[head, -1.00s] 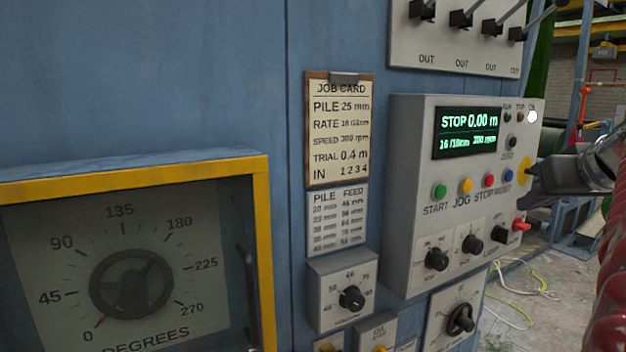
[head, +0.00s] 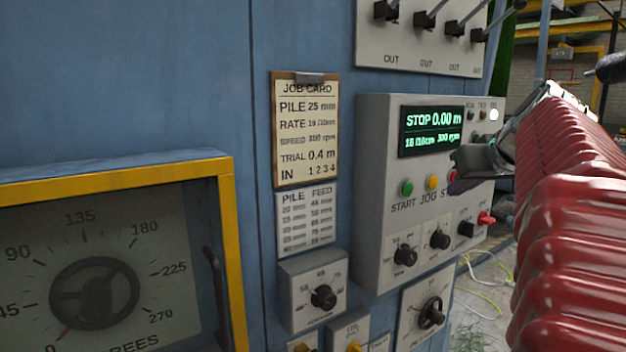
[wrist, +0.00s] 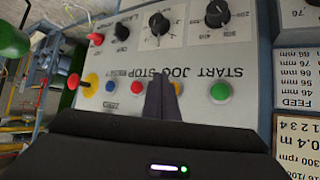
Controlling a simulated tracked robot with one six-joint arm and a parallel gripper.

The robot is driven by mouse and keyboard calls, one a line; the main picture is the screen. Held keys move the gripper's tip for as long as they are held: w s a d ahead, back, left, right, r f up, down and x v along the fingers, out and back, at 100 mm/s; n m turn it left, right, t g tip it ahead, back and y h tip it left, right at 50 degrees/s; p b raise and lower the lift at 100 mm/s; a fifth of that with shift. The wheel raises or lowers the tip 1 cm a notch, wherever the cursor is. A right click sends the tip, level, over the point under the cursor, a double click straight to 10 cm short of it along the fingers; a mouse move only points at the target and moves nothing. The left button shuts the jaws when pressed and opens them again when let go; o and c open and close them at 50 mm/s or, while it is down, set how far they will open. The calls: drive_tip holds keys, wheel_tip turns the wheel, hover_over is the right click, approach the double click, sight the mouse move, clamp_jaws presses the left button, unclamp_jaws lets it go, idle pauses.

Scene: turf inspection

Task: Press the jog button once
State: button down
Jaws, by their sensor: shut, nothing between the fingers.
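The yellow jog button (head: 432,182) sits on the grey control box (head: 370,190), between the green start button (head: 407,188) and the red stop button (head: 452,175). My gripper (head: 460,172) is shut and empty, in front of the box at the right of the jog button in the head view. It partly covers the stop button and hides the rest of the row. In the upside-down wrist view the shut fingers (wrist: 162,96) point at the button row, between the red button (wrist: 137,87) and the green button (wrist: 220,91), covering most of the jog button's place. Contact cannot be told.
The display (head: 432,131) reads STOP 0.00 m. Knobs (head: 405,256) and a red toggle (head: 486,218) lie below the buttons. A row of levers (head: 424,18) is above. A job card (head: 305,130) hangs left. A yellow-framed dial (head: 95,290) stands at lower left.

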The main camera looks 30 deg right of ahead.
drive_tip(key=shift+w+a, duration=0.1)
drive_tip(key=shift+w, duration=0.7)
drive_tip(key=shift+w, duration=0.15)
idle(1.4)
drive_tip(key=shift+w, duration=0.25)
drive_tip(key=shift+w, duration=0.55)
idle(1.0)
drive_tip(key=shift+s, duration=0.95)
drive_tip(key=shift+s+d, duration=0.15)
drive_tip(key=shift+s, duration=1.1)
drive_tip(key=shift+s+d, duration=0.1)
drive_tip(key=shift+s, duration=1.15)
